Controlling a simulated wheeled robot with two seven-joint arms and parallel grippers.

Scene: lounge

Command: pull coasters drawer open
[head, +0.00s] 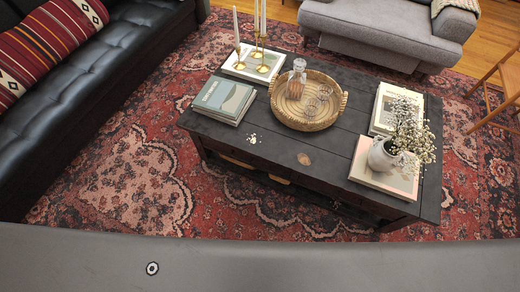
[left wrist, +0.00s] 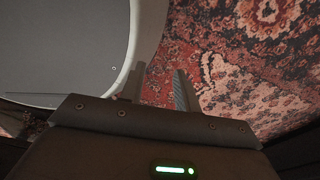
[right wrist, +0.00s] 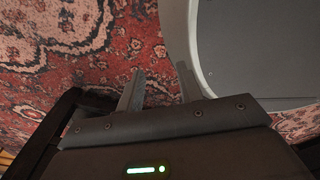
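The black wooden coffee table (head: 320,148) stands on the rug in the middle of the head view. Its front side is seen steeply from above and is dark, so I cannot make out a coasters drawer or its handle. Two light brown shapes show below the top's front edge, partly hidden by it. My left gripper (left wrist: 157,90) is open and empty, with rug and my grey base behind it in the left wrist view. My right gripper (right wrist: 160,86) is also open and empty over the rug beside my base. Neither gripper shows in the head view.
On the table are a round wicker tray (head: 274,116), books (head: 224,100), candlesticks (head: 262,55) and a white vase of flowers (head: 382,155). A black sofa (head: 110,85) is at left, a grey armchair (head: 385,35) behind, a wooden chair (head: 500,75) at right. The rug before the table is clear.

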